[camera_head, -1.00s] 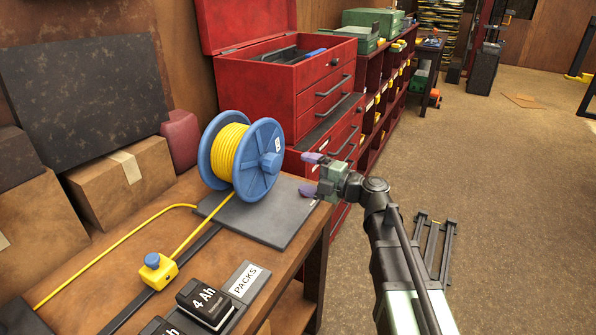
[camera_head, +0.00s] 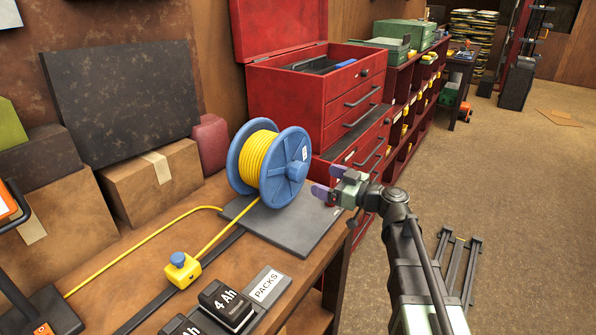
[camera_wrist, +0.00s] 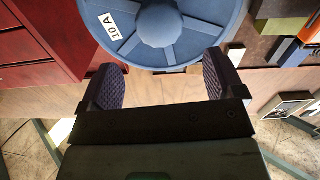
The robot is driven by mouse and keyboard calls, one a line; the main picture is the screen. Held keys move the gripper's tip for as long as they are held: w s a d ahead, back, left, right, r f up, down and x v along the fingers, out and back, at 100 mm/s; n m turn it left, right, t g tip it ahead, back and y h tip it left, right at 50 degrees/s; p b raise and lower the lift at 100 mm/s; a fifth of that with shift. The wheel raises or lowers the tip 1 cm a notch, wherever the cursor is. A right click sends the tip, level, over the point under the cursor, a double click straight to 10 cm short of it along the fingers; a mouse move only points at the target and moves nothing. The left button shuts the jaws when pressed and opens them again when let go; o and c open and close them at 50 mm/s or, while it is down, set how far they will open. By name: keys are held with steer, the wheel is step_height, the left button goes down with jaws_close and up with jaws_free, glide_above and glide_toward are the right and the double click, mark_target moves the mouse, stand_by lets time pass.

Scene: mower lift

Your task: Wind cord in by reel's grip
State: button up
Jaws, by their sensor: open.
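A blue reel (camera_head: 287,170) wound with yellow cord (camera_head: 258,158) stands upright on a dark plate (camera_head: 275,226) on the wooden bench. Its blue grip, a round knob (camera_head: 297,170), sticks out from the side flange towards my gripper. My gripper (camera_head: 328,184) is open and empty, to the right of the reel and apart from it. In the wrist view the reel's flange (camera_wrist: 190,52) and knob (camera_wrist: 160,24) show just beyond my open fingers (camera_wrist: 163,84), between them and ahead. The cord runs from the reel to a yellow block with a blue knob (camera_head: 181,268), and another stretch goes left along the bench.
Black battery packs (camera_head: 226,303) and a PACKS label (camera_head: 267,285) lie at the bench's front. A red tool chest (camera_head: 305,97) stands behind the reel. Cardboard boxes (camera_head: 152,184) stand at the back left. The floor to the right is mostly open.

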mark_target(302, 172)
steer(key=x, duration=0.9)
steer(key=shift+w+a, duration=0.1)
steer(key=shift+a, duration=0.05)
steer(key=shift+c, duration=0.5)
steer(key=c, duration=1.2)
